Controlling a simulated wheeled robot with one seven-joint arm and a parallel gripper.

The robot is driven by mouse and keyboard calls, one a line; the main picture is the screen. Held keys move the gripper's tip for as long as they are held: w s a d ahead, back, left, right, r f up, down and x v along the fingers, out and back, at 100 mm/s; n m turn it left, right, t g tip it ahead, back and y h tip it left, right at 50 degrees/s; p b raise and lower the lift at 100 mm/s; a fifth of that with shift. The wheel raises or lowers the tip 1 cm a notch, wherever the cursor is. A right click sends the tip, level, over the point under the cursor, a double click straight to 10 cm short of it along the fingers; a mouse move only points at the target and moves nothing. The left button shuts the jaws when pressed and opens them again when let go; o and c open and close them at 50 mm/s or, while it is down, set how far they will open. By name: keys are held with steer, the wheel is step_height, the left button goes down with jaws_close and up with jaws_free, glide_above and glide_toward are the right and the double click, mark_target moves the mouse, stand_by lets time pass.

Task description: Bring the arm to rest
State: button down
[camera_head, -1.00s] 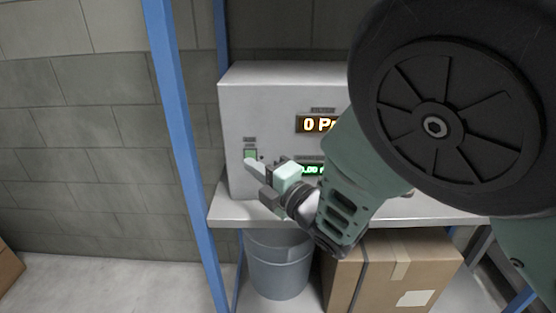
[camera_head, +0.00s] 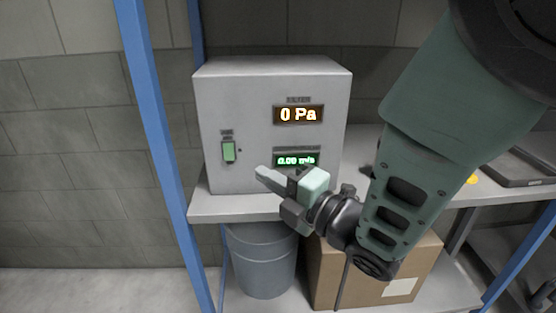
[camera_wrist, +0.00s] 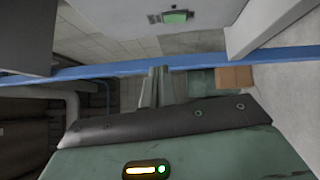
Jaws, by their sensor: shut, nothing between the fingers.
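My arm reaches in from the upper right in the head view. My gripper (camera_head: 262,174) is shut and empty, in front of the lower part of a grey control box (camera_head: 225,90). In the wrist view the closed fingers (camera_wrist: 158,85) show side by side. A green switch (camera_head: 229,151) is on the left of the box front, up and left of the fingertips and apart from them. It also shows at the top of the wrist view (camera_wrist: 176,17).
The box stands on a grey shelf (camera_head: 215,209) with blue posts (camera_head: 153,110). Under it are a grey bucket (camera_head: 262,262) and a cardboard box (camera_head: 345,285). A dark flat device (camera_head: 520,166) lies on the shelf at right. Free floor shows at lower left.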

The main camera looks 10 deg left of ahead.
stand_by(0.3)
steer(key=d+f+m+g+h, duration=0.2)
steer(key=d+f+m+h, duration=0.2)
steer(key=d+m+h, duration=0.7)
steer(key=s+d+m+g+h, duration=0.2)
steer(key=s+d+m+g, duration=0.2)
steer(key=s, duration=0.6)
steer(key=s+d+m+g+h+p, duration=0.1)
steer(key=s+d+m+g+h, duration=0.1)
steer(key=s+d+m, duration=0.6)
steer(key=shift+s+r+g+h, duration=0.3)
steer(key=shift+s+r+g, duration=0.15)
steer(key=shift+s+g, duration=0.5)
